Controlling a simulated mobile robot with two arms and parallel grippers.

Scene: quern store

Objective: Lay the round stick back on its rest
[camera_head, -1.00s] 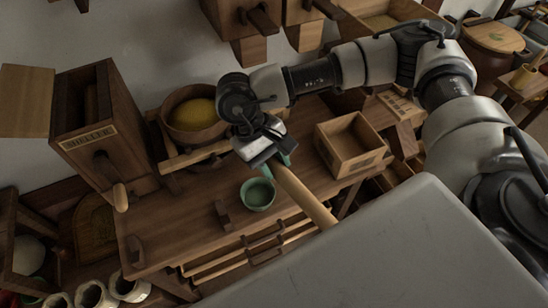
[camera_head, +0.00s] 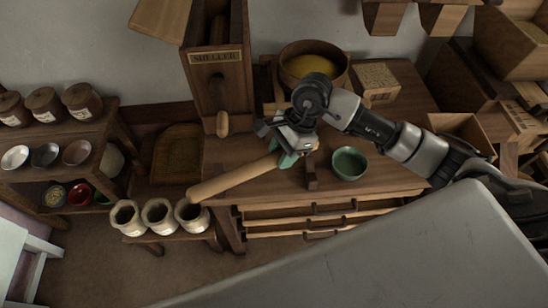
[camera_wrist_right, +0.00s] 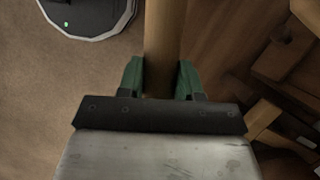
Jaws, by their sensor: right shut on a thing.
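The round stick (camera_head: 236,178) is a long pale wooden rod. My right gripper (camera_head: 289,156) has its green fingers closed around it near its right end, above the workbench (camera_head: 385,178). The stick's free end reaches left past the bench's front left corner. The wrist view shows the stick (camera_wrist_right: 165,40) between the two fingers of my right gripper (camera_wrist_right: 160,82). A small dark upright wooden block (camera_head: 311,173), perhaps one support of the rest, stands on the bench just right of the gripper. A second support is not visible; the stick may hide it. My left gripper is not in view.
A green bowl (camera_head: 349,163) stands right of the block. Several pale jars (camera_head: 159,216) stand on a low bench below the stick's free end.

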